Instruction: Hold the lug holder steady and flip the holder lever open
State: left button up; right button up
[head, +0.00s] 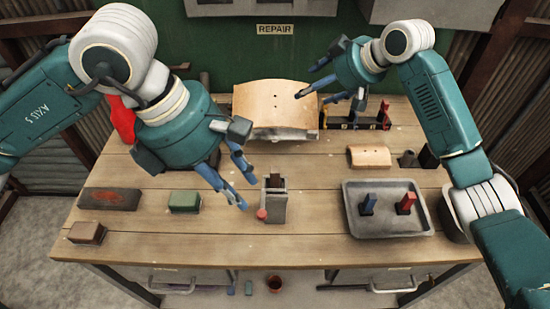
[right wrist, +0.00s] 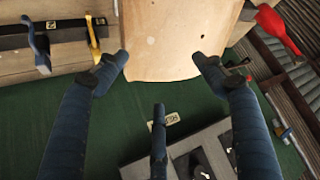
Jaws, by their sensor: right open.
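The lug holder (head: 275,203) looks to be the small grey metal block standing on the bench near the middle of the head view. A red knob (head: 262,214), apparently the lever's end, shows at its left front side. My left gripper (head: 247,194) is just left of the holder and above the bench, with its fingers apart and nothing between them. It appears clear of the holder. My right gripper (head: 325,106) is at the back, near the curved wooden panel (head: 270,97). In the right wrist view its fingers (right wrist: 165,62) are spread and empty, with the panel beyond them.
A metal tray (head: 390,230) with a blue and a red piece lies right of the holder. A small curved wooden piece (head: 369,157) sits behind it. A green block (head: 184,201) and dark brick (head: 109,199) lie left. The bench front by the holder is clear.

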aim_at(275, 170)
jog(key=s+a+n+g, duration=0.3)
jog(key=s+a+n, duration=0.1)
jog(key=s+a, duration=0.35)
jog(key=s+a+n+g+h, duration=0.1)
jog(key=s+n+h, duration=0.1)
jog(key=s, duration=0.3)
jog(key=s+a+f+n+g+h, duration=0.1)
jog(key=s+n, duration=0.1)
jog(key=s, duration=0.3)
jog(key=s+a+f+n+g+h, duration=0.1)
jog(key=s+n+h, duration=0.1)
jog(key=s, duration=0.3)
jog(key=shift+a+g+h, duration=0.2)
jog(key=shift+g+h, duration=0.1)
jog(key=shift+s+d+f, duration=0.1)
jog(key=shift+d+f, duration=0.1)
jog(key=shift+f, duration=0.15)
notch_tip(275, 170, down, 10)
jog(key=shift+f, duration=0.1)
jog(key=c, duration=1.1)
jog(key=o, duration=1.3)
